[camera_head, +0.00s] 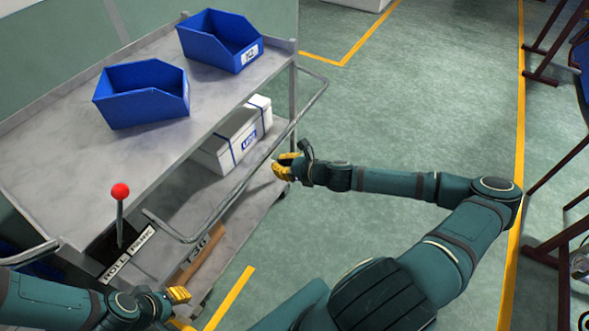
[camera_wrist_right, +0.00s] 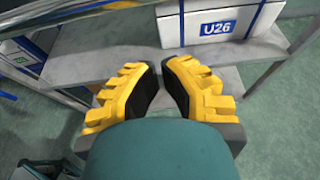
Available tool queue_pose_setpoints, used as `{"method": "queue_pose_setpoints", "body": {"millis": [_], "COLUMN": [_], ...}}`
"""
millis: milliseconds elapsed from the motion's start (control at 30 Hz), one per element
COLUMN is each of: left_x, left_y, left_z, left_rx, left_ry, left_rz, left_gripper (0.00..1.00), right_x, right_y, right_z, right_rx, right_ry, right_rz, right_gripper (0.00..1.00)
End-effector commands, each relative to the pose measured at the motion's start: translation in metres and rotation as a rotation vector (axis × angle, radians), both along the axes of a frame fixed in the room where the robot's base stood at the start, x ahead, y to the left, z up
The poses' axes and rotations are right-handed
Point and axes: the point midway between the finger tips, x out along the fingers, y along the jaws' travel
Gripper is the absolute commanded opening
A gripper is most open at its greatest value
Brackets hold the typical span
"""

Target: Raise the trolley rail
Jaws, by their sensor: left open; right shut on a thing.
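The trolley rail (camera_head: 230,200) is a grey tube loop along the near long side of the grey trolley (camera_head: 60,150). It hangs out beside the trolley, below the top shelf's level. My left gripper (camera_head: 180,308) is open and empty at the bottom, near the trolley's front corner and apart from the rail.
Two blue bins (camera_head: 140,95) (camera_head: 218,42) stand on the top shelf. A white box (camera_head: 232,140) marked U26 (camera_wrist_right: 218,28) sits on the lower shelf. A red-knobbed lever (camera_head: 120,192) stands at the trolley's near end.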

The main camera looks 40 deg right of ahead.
Motion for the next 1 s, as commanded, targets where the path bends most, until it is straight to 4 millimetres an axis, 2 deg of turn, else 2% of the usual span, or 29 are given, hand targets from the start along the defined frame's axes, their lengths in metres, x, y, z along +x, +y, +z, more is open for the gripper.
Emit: {"method": "queue_pose_setpoints", "body": {"millis": [33, 133, 333, 800, 1000], "left_x": [0.001, 0.001, 0.001, 0.001, -0.001], "left_y": [0.0, 0.0, 0.0, 0.0, 0.0], "left_z": [-0.004, -0.003, -0.004, -0.003, 0.006], "left_rx": [0.0, 0.0, 0.0, 0.0, 0.0], "left_ry": [-0.002, -0.002, -0.003, -0.002, 0.001], "left_rz": [0.001, 0.001, 0.001, 0.001, 0.001], "left_gripper": [0.34, 0.34, 0.34, 0.34, 0.34], "right_x": [0.009, 0.007, 0.007, 0.007, 0.011], "right_y": [0.005, 0.002, 0.003, 0.003, 0.003], "right_z": [-0.005, 0.015, 0.034, 0.038, 0.044], "right_rx": [0.0, -0.006, -0.003, -0.001, -0.01], "right_ry": [-0.001, -0.003, -0.001, 0.001, 0.018], "right_rz": [0.004, 0.002, 0.001, 0.0, 0.002], "right_gripper": [0.0, 0.0, 0.0, 0.0, 0.0]}}
